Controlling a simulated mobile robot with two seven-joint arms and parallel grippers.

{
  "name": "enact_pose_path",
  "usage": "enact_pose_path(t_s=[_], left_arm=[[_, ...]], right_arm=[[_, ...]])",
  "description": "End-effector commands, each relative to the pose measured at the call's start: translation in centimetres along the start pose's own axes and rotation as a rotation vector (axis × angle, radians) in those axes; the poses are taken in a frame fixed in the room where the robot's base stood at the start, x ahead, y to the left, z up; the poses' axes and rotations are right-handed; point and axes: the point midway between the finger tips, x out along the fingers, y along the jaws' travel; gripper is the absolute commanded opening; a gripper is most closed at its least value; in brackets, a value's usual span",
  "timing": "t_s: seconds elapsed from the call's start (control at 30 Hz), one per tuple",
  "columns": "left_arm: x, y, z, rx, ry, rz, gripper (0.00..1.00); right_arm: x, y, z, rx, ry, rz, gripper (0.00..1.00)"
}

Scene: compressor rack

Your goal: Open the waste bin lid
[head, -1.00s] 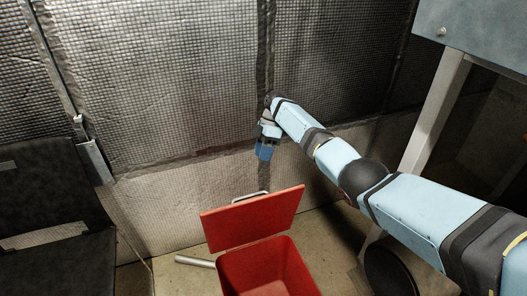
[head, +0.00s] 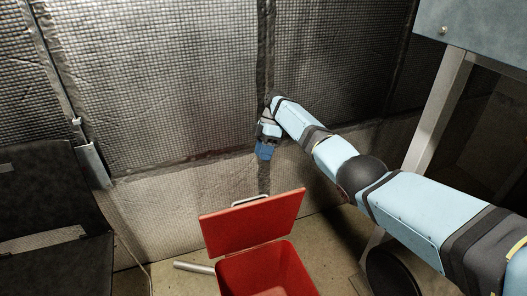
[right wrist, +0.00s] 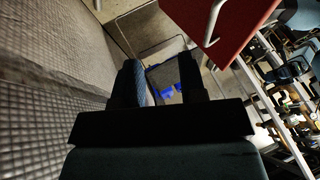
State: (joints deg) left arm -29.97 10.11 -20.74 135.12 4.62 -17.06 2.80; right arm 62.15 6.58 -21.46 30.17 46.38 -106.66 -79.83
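The red waste bin (head: 235,272) stands on the floor at the bottom middle of the head view. Its red lid (head: 255,222) is raised and tilted back, and the inside of the bin shows. A pale handle (head: 249,200) is on the lid's upper edge. My right gripper (head: 265,152) is above and behind the lid, apart from it. In the right wrist view the two fingers (right wrist: 165,82) are spread with nothing held between them. The lid (right wrist: 225,28) and its handle (right wrist: 213,22) show at the top there. My left gripper is not in view.
A quilted wall (head: 180,90) is close behind my right gripper. A dark chair (head: 50,200) is at the left. A grey cabinet on a metal leg (head: 435,110) is at the right. A pale bar (head: 193,267) sits left of the bin near the floor.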

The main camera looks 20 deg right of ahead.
Motion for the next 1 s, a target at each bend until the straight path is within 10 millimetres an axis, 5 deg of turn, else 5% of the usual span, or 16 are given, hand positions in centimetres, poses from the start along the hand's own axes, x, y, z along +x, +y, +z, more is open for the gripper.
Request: enact_pose_path(t_s=[0.3,0.8,0.9,1.0], left_arm=[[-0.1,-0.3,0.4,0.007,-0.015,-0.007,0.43],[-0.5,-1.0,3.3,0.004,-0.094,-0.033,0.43],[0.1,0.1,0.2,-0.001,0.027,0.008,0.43],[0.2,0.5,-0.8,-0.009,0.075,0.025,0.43]], right_arm=[[0.0,0.0,0.0,0.001,0.000,0.000,0.38],[-9.9,0.1,0.1,0.002,0.000,0.001,0.38],[-10.7,0.2,0.1,0.001,0.001,0.002,0.38],[-11.4,0.1,0.1,0.001,0.000,0.002,0.38]])
